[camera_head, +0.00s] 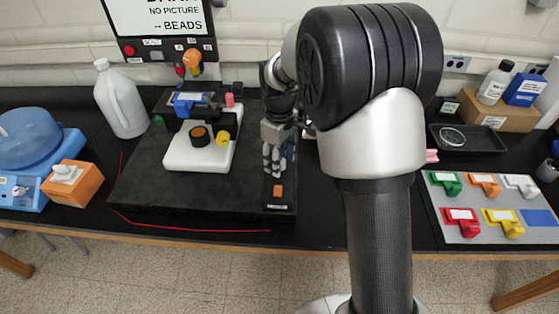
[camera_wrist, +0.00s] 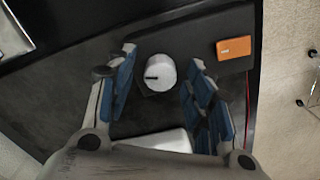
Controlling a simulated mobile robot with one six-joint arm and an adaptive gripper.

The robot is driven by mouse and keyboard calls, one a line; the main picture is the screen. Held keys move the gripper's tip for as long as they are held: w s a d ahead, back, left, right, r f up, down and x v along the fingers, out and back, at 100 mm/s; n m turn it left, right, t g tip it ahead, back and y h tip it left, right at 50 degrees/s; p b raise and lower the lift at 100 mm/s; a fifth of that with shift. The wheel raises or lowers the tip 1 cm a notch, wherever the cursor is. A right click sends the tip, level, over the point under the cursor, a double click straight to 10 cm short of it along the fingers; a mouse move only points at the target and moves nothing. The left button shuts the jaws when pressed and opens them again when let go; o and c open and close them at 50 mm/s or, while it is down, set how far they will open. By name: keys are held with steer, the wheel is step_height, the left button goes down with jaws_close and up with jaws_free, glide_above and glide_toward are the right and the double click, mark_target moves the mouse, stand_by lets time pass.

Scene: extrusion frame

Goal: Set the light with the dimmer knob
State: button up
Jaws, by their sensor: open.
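The dimmer knob (camera_wrist: 158,73) is a round white knob with a short black mark pointing left in the wrist view. It sits on a black strip beside an orange rocker switch (camera_wrist: 234,47); the switch also shows in the head view (camera_head: 278,191). My gripper (camera_head: 275,162) is over the strip, behind the orange switch in the head view, and hides the knob there. In the wrist view its blue-padded fingers are open, one on each side of the knob, with visible gaps. I cannot tell the exact height above it.
A white microscope-like stand (camera_head: 200,155) with a black knob and a yellow knob is left of my gripper. A screen (camera_head: 160,18) above reads "NO PICTURE -- BEADS". A white bottle (camera_head: 120,103) and an orange box (camera_head: 74,184) stand further left. Coloured clips lie on a grey board (camera_head: 461,233) at right.

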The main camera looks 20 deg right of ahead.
steer(key=shift+f, duration=0.1)
steer(key=shift+c, duration=0.4)
steer(key=c, duration=1)
steer(key=shift+m+p, duration=0.3)
steer(key=shift+m, duration=0.1)
steer(key=m+p, duration=0.2)
steer(key=m, duration=0.2)
steer(key=shift+m, duration=0.3)
steer(key=m+p, duration=0.2)
steer(key=m, duration=0.3)
steer(key=shift+w, duration=0.1)
steer(key=shift+m, duration=0.3)
